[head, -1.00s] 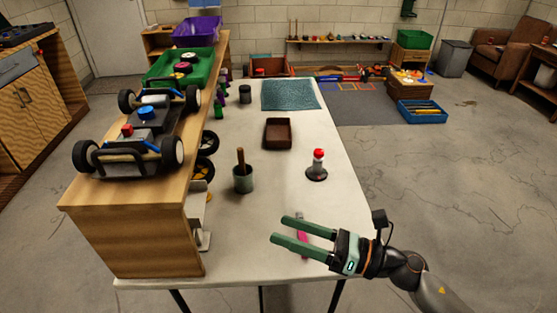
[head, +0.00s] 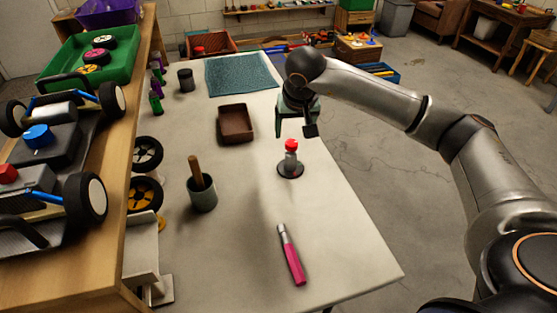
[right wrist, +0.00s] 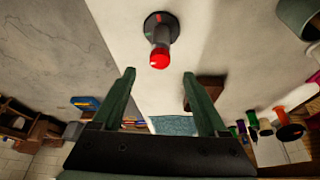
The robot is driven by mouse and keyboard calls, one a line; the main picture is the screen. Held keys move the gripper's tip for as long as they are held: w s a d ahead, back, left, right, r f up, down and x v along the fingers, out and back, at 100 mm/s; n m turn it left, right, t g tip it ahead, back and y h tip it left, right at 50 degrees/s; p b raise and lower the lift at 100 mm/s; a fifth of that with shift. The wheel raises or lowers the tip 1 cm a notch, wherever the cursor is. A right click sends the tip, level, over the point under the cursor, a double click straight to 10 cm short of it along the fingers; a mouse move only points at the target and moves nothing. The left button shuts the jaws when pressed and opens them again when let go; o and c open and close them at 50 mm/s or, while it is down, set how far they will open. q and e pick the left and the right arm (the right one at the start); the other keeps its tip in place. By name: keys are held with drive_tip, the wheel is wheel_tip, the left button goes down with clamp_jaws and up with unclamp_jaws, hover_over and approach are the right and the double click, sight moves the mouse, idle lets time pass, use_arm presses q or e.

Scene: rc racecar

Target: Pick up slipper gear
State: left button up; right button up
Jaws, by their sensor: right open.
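No part is clearly marked as the slipper gear. Round pink and yellow gear-like parts (head: 97,57) lie in the green bin (head: 62,52) on the wooden shelf at the left; I cannot tell if one is the slipper gear. A red-capped post on a dark round base (head: 290,162) stands upright on the white table; it also shows in the right wrist view (right wrist: 159,38). My right gripper (head: 294,124) is open and empty, above the table behind the post, fingers pointing down. In the right wrist view the red cap is just beyond the fingertips (right wrist: 159,73). My left gripper is out of view.
On the table (head: 230,260) are a brown tray (head: 236,136), a grey cup with a wooden handle (head: 202,193), a pink-handled tool (head: 292,258) and a teal mat (head: 238,75). A toy car (head: 50,145) sits on the wooden shelf. The table's front is mostly clear.

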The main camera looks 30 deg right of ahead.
sight(292, 144)
drive_tip(key=x, duration=0.4)
drive_tip(key=shift+f, duration=0.4)
drive_tip(key=shift+b+x, duration=0.35)
drive_tip(key=shift+x, duration=2.8)
drive_tip(key=shift+w+d, duration=0.1)
drive_tip(key=shift+r, duration=0.1)
clamp_jaws()
